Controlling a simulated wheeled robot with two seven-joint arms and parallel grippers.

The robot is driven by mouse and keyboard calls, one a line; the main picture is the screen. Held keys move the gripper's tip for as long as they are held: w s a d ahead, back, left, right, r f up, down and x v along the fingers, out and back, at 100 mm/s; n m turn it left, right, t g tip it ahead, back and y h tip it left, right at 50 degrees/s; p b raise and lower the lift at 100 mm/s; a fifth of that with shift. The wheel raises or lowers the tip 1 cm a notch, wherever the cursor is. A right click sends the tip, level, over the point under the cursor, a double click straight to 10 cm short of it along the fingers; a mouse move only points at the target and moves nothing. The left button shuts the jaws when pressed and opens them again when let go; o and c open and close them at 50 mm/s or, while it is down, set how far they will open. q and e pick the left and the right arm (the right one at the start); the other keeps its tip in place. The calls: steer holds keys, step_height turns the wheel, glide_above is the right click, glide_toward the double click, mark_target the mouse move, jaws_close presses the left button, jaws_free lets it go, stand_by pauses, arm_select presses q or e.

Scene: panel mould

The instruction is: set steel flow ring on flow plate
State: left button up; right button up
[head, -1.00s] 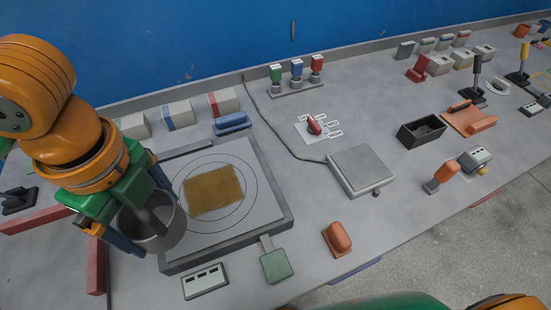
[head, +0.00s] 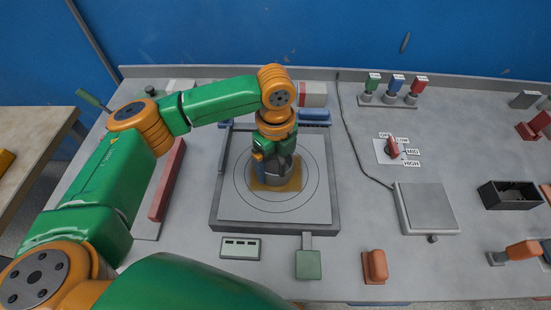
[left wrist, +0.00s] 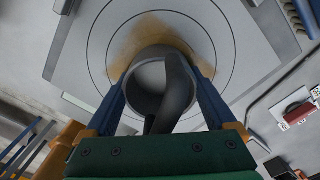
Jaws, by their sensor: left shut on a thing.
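The flow plate (head: 235,206) is a light grey square marked with dark circles, in a darker frame. A yellow-brown patch (head: 294,184) lies at its middle. My left gripper (head: 272,166) reaches down over that patch, shut on the steel flow ring (head: 272,179), a grey open cylinder. The left wrist view shows the ring (left wrist: 147,76) between the two blue fingers, over the brown patch (left wrist: 150,29), with a dark grey part across its opening. The ring looks about centred in the circles; I cannot tell whether it touches the plate. My right gripper is out of view.
A grey device (head: 240,247) and a green paddle (head: 308,264) lie before the plate. A red bar (head: 167,180) lies left, a blue block (head: 314,116) behind. A grey scale-like box (head: 428,208) and a red dial (head: 393,148) stand right.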

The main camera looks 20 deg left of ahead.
arm_select(q)
steer(key=shift+w, duration=0.1)
steer(key=o, duration=1.3)
steer(key=shift+d+f, duration=0.1)
step_height(320, 180, up, 12)
steer(key=shift+r+b, duration=0.2)
steer(key=shift+b, duration=0.1)
